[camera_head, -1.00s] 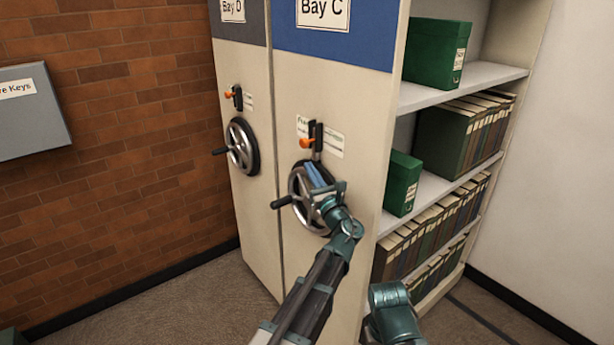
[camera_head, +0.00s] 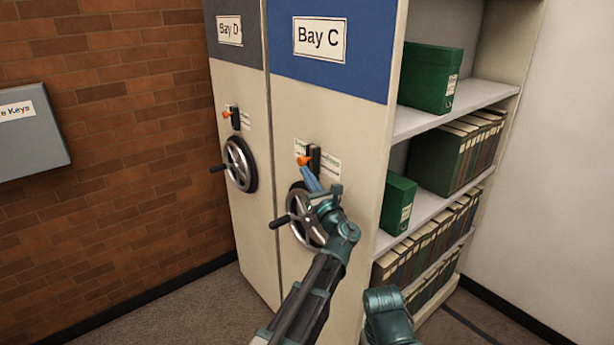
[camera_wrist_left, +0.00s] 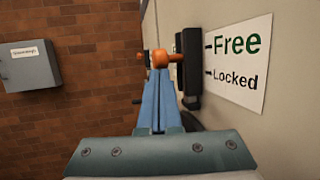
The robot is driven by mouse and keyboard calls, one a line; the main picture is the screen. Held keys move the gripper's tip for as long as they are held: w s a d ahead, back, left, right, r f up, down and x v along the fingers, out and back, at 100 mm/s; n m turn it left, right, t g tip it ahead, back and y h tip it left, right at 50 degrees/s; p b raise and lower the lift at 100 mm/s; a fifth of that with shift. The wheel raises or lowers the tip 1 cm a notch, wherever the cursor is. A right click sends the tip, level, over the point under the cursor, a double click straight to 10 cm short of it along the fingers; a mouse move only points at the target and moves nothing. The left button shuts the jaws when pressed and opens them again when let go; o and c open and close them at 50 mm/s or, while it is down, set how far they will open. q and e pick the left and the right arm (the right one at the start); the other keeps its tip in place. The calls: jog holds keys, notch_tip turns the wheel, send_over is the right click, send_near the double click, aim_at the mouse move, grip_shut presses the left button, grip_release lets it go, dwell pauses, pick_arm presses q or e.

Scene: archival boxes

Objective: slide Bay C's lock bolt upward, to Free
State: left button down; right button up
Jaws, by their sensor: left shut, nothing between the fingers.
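Bay C's lock bolt, an orange knob (camera_head: 304,160), sticks out of a black slot plate (camera_head: 315,158) on the cream end panel. In the left wrist view the knob (camera_wrist_left: 162,58) stands near the height between the Free and Locked marks of the white label (camera_wrist_left: 239,62); its exact setting is hard to tell. My left gripper (camera_head: 308,176) is shut and empty, its blue fingers pointing at the bolt. In the left wrist view its fingertips (camera_wrist_left: 158,76) appear just under the knob; I cannot tell whether they touch. My right gripper is out of view.
Bay C's spoked handwheel (camera_head: 306,217) is just below, partly behind my left arm. Bay D's orange bolt (camera_head: 227,114) and handwheel (camera_head: 240,164) are to the left. Shelves with green boxes (camera_head: 430,78) are to the right. A grey key cabinet (camera_head: 30,130) hangs on the brick wall.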

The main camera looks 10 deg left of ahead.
pick_arm(q)
jog(key=shift+r+p, duration=0.35)
jog(key=shift+r, duration=0.5)
jog(key=shift+w+f, duration=0.1)
jog(key=shift+f, duration=0.05)
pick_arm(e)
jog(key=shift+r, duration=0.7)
